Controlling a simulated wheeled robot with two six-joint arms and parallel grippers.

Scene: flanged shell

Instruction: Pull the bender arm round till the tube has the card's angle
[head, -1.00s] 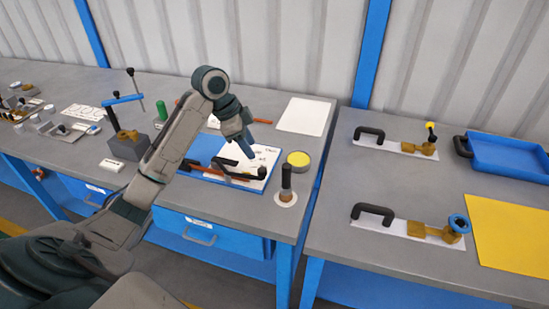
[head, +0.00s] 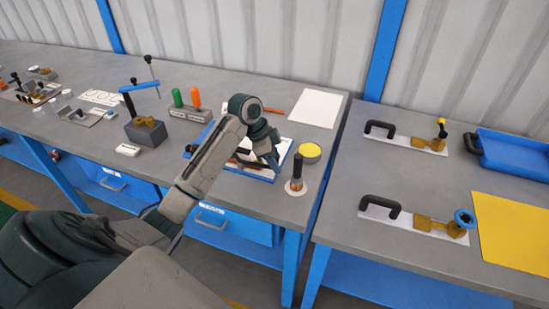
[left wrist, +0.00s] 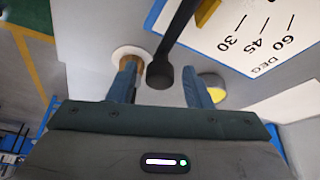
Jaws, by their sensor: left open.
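The bender stands on a blue-edged board with a white card (head: 287,149). In the left wrist view the card (left wrist: 245,35) shows marks for 30, 45 and 60 DEG. The black bender arm (left wrist: 178,35) ends in a round black knob (left wrist: 158,78). My left gripper (left wrist: 161,85) is open, its fingers on either side of the knob in the picture; I cannot tell whether they touch it. In the head view my left gripper (head: 272,160) is low over the board and hides much of the bender. I cannot make out the tube's angle. My right gripper is out of view.
A dark post on a white disc (head: 296,188) stands close to the gripper, right of the board. A yellow-topped round tin (head: 310,150) is behind it. A block with green and orange handles (head: 190,112) stands left. Fixtures and a blue tray (head: 510,152) lie on the right table.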

